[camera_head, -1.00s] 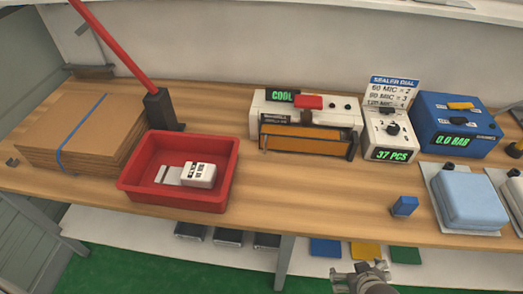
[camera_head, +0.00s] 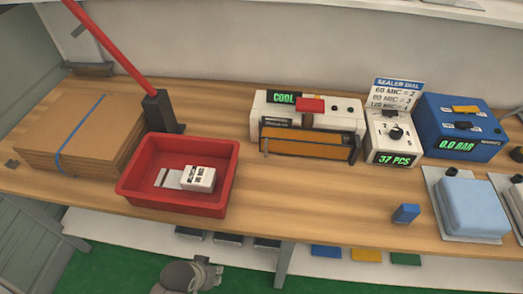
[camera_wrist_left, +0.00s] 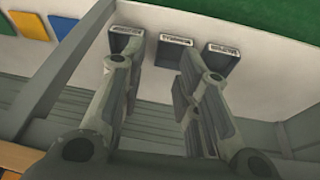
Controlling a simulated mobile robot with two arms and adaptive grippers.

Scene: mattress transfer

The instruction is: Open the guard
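The guard (camera_head: 304,143) is an amber panel in a dark frame. It lies across the lower front of the white sealer (camera_head: 345,119) on the table. A small grey post shows at its left end. A red block (camera_head: 310,104) sits above it on the sealer, beside a green "COOL" display. My left gripper (camera_head: 204,270) is at the bottom edge of the head view, in front of the table and well away from the guard. In the left wrist view its two fingers (camera_wrist_left: 158,75) are spread with nothing between them. My right gripper is not in view.
A red tray (camera_head: 128,193) holding a white device stands left of the sealer. Further left are a cardboard stack (camera_head: 80,135) and a red lever (camera_head: 115,50). A counter box (camera_head: 390,140) and blue unit (camera_head: 465,125) stand right. The tabletop before the guard is clear.

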